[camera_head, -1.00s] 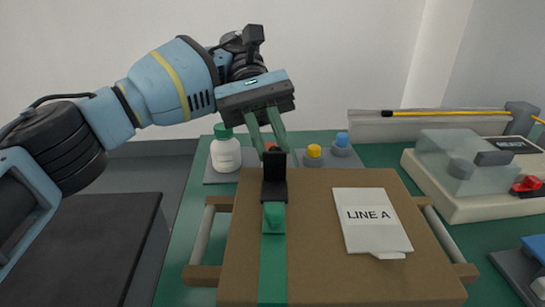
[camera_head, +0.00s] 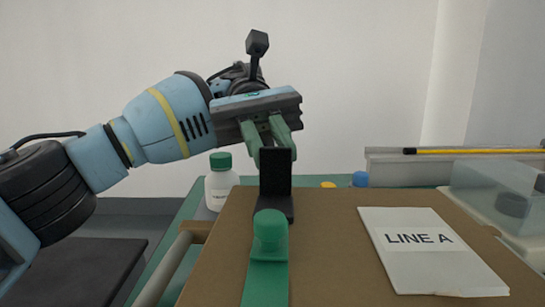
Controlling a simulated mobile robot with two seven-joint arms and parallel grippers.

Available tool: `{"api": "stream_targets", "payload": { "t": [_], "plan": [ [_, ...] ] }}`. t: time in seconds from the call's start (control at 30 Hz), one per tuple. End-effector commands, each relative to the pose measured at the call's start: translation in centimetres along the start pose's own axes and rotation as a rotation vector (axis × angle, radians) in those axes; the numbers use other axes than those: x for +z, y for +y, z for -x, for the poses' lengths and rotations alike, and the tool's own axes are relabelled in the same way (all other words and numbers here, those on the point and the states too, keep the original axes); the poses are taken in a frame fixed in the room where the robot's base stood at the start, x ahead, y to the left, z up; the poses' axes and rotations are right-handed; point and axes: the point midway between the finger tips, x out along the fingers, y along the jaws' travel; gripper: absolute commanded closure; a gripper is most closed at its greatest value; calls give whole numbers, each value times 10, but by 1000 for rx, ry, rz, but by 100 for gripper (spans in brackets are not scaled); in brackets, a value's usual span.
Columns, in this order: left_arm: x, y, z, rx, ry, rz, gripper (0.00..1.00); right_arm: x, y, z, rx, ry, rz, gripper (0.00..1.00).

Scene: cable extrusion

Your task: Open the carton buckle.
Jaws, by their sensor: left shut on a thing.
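The carton buckle (camera_head: 275,172) is black, with an upright plate and a flat foot on the near-left part of the brown carton's top (camera_head: 325,225). A green strap (camera_head: 265,283) with a raised green knob (camera_head: 270,232) lies in front of it. My left gripper (camera_head: 275,157) comes in from the left behind the buckle. Its two green fingers point down at the upper part of the plate and are shut on it; the plate partly hides the fingertips. My right gripper is not in view.
A white sheet marked LINE A (camera_head: 430,250) lies on the carton's right. A white bottle with a green cap (camera_head: 220,183) stands behind left. A blue cap (camera_head: 360,179) and a yellow cap (camera_head: 328,184) show behind the carton. A clear box (camera_head: 505,195) is at right.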

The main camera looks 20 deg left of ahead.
Motion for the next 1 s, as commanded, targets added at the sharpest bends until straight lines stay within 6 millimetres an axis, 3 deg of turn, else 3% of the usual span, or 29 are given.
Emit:
{"api": "stream_targets", "payload": {
  "t": [0.4, 0.43, 0.6, 1.0],
  "plan": [
    [-3, 0, -2, -9, 2, 7, 100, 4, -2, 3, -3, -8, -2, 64],
    [-3, 0, -2, -9, 2, 6, 82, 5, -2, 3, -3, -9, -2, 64],
    [-2, 0, -1, -6, 1, 4, 62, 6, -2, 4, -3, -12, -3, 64],
    [7, 2, -3, -3, 0, 0, 62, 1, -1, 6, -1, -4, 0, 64]
  ]
}}
